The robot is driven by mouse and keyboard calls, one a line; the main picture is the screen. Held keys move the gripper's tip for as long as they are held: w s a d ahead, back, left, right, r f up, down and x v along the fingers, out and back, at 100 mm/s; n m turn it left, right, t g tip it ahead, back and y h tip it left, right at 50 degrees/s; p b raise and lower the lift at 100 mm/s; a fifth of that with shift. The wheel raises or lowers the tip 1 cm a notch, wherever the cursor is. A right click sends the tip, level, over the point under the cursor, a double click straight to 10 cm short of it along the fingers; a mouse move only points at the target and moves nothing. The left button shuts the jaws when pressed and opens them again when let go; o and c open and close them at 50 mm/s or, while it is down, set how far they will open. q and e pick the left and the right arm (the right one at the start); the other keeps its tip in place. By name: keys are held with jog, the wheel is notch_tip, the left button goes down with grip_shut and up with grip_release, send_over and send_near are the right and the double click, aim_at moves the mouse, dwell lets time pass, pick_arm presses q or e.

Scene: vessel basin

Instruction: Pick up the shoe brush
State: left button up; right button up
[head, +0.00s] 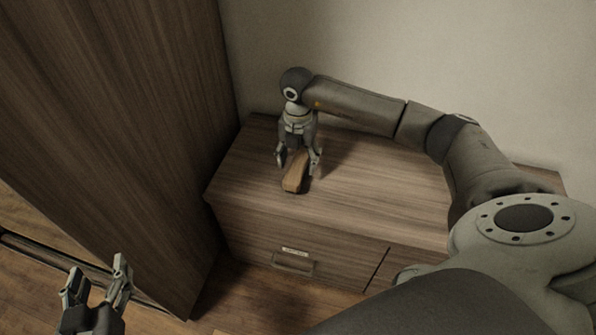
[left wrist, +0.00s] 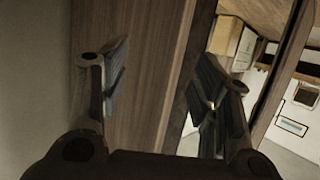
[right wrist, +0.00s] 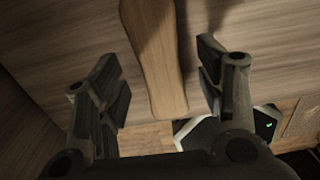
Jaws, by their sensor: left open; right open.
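The shoe brush (head: 295,174) is a long light-brown wooden piece lying on top of the low wooden cabinet (head: 390,190). My right gripper (head: 298,163) is open and points down over it, one finger on each side. In the right wrist view the brush (right wrist: 155,60) runs between the two open fingers of my right gripper (right wrist: 163,85), with a visible gap on both sides. The brush's underside is hidden. My left gripper (head: 97,272) is open and empty at the lower left, away from the cabinet. It also shows open in the left wrist view (left wrist: 160,85).
A tall wooden wardrobe (head: 120,120) stands left of the low cabinet. A pale wall (head: 400,60) rises behind. The cabinet front has a drawer with a handle (head: 293,263). The cabinet top around the brush is clear, and wooden floor (head: 245,300) lies in front.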

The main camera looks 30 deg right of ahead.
pick_arm(q)
jog(key=shift+w+d+r+t+h, duration=0.2)
jog(key=shift+r+t, duration=0.2)
jog(key=shift+r, duration=0.2)
jog(key=shift+w+d+r+t+h, duration=0.1)
jog(key=shift+w+r+t, duration=0.1)
jog(key=shift+r+t, duration=0.35)
jog(key=shift+w+d+r+t+h, duration=0.1)
jog(key=shift+w+r+t, duration=0.15)
jog(key=shift+r, duration=0.45)
pick_arm(e)
jog(key=shift+f, duration=1.3)
jog(key=c, duration=1.2)
jog(key=shift+r, duration=0.15)
